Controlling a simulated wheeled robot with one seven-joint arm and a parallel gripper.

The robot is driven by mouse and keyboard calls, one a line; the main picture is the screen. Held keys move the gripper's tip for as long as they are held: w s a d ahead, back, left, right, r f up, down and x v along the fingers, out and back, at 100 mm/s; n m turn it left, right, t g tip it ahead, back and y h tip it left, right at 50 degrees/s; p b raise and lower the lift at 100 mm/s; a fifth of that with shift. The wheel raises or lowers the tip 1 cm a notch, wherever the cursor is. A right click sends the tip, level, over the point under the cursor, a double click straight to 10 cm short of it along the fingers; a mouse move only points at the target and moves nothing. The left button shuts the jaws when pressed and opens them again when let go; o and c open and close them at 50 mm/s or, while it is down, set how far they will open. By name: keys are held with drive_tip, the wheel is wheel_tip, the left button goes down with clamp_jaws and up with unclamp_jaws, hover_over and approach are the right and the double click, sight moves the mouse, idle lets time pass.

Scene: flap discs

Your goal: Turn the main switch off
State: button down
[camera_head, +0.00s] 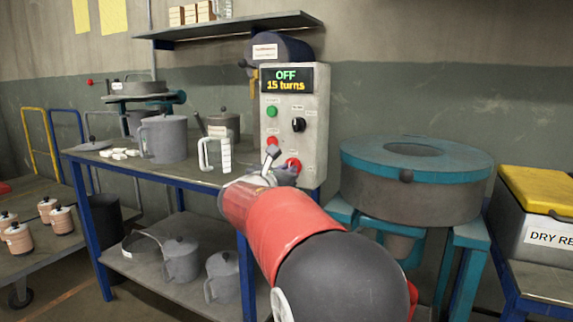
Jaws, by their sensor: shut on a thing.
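The grey control box (308,95) stands at the right end of the workbench. Its display (281,79) reads "OFF" and "15 turns". A red switch knob (294,163) sits low on its front, partly hidden by my gripper. My gripper (281,160) reaches up to the box from the front and is shut on this red knob. Its far finger and the exact grip are small and partly hidden. Above are a green button (272,111), a black rotary knob (298,125) and a red button (272,141). The small labels are too blurred to read.
A large teal-rimmed round machine (417,170) stands close right of the box. On the workbench (200,172) are a grey jug (163,138), a measuring jug (214,154) and a scale (142,97). A shelf (235,26) hangs above. A yellow-lidded bin (540,215) is at right.

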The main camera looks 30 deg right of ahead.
drive_tip(key=shift+n+p, duration=0.35)
drive_tip(key=shift+n, duration=0.25)
drive_tip(key=shift+f, duration=0.1)
drive_tip(key=c, duration=1.5)
unclamp_jaws()
drive_tip(key=v, duration=0.7)
drive_tip(key=shift+s+a+b, duration=0.25)
drive_tip(key=shift+a+b, duration=0.1)
drive_tip(key=shift+b, duration=0.05)
